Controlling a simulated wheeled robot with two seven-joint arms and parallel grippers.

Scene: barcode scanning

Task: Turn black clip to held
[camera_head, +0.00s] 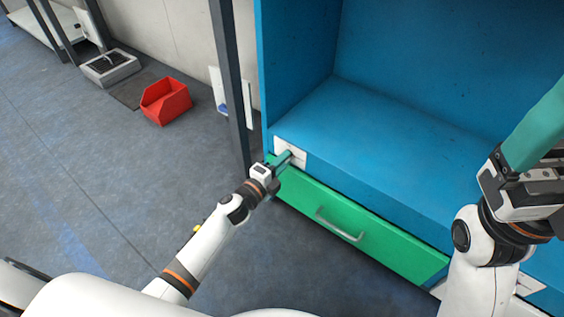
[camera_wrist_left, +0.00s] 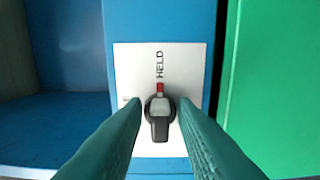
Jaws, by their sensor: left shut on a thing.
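The black clip (camera_wrist_left: 160,128) is a small dark knob on a white plate (camera_wrist_left: 190,60), seen in the left wrist view. Its red end points up at the word HELD, and its black handle points down. The plate also shows in the head view (camera_head: 280,146), on the blue cabinet's front edge. My left gripper (camera_head: 286,159) is shut on the black clip, one teal finger on each side; its fingertips hide the clip in the head view. My right gripper (camera_head: 532,140) is raised at the right edge, partly out of frame, so its jaw opening cannot be told.
A green drawer (camera_head: 330,215) with a metal handle (camera_head: 340,226) sits below the blue cabinet shelf (camera_head: 400,130). A dark post (camera_head: 230,80) stands just left of the cabinet. A red bin (camera_head: 166,103) lies on the floor further left. The floor at left is mostly clear.

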